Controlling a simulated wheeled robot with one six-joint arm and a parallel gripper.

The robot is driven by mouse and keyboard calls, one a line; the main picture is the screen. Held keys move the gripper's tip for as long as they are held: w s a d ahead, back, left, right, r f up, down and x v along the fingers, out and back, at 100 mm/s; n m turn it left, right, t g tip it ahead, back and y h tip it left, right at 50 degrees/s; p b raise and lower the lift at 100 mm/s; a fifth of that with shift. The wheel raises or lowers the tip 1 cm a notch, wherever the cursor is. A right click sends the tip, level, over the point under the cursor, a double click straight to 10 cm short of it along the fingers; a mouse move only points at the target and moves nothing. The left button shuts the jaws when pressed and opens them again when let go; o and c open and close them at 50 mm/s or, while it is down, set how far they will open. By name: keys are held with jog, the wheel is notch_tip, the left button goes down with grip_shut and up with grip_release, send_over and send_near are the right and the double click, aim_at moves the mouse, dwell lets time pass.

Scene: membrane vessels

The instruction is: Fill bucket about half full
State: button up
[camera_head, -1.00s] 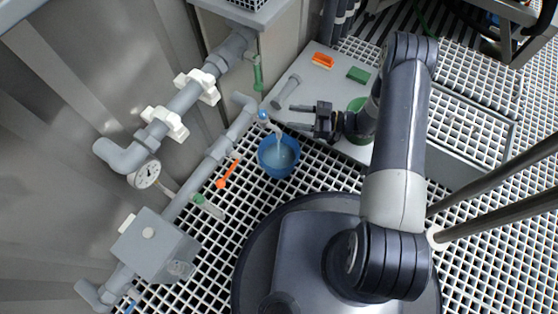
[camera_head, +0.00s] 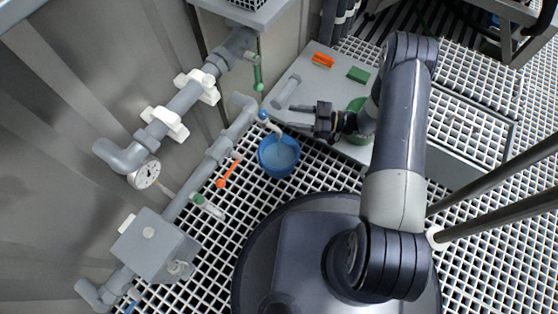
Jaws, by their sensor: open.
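The blue bucket (camera_head: 279,175) stands upright on the white grating, below a small tap with a blue handle (camera_head: 263,114) and a pale spout (camera_head: 275,128). The spout's end is over the bucket's rim. Water shows inside the bucket as a darker blue surface; I cannot tell its exact level. No clear stream shows from the spout. My gripper (camera_head: 290,116) is open and empty, just right of the tap, with its fingers pointing left towards it. The fingers appear apart from the handle.
A grey platform (camera_head: 322,78) at upper right bears an orange brush (camera_head: 322,60), a green block (camera_head: 358,74), a grey cylinder (camera_head: 286,91) and a green round thing (camera_head: 359,106) partly behind my arm. An orange tool (camera_head: 228,174) lies left of the bucket. Grey pipework (camera_head: 215,150) runs along the left.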

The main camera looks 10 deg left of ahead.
aim_at(257, 118)
dwell(0.4)
jog(key=shift+o, duration=0.2)
jog(key=shift+a+f, duration=0.2)
jog(key=shift+a, duration=0.35)
jog(key=shift+a+f, duration=0.15)
jog(key=shift+a, duration=0.4)
jog(key=a+b, duration=0.3)
jog(key=a, duration=0.6)
jog(key=shift+s, duration=0.15)
jog(key=shift+a, duration=0.75)
jog(key=shift+c, duration=0.2)
jog(key=c, duration=1)
jog(key=shift+o, duration=0.2)
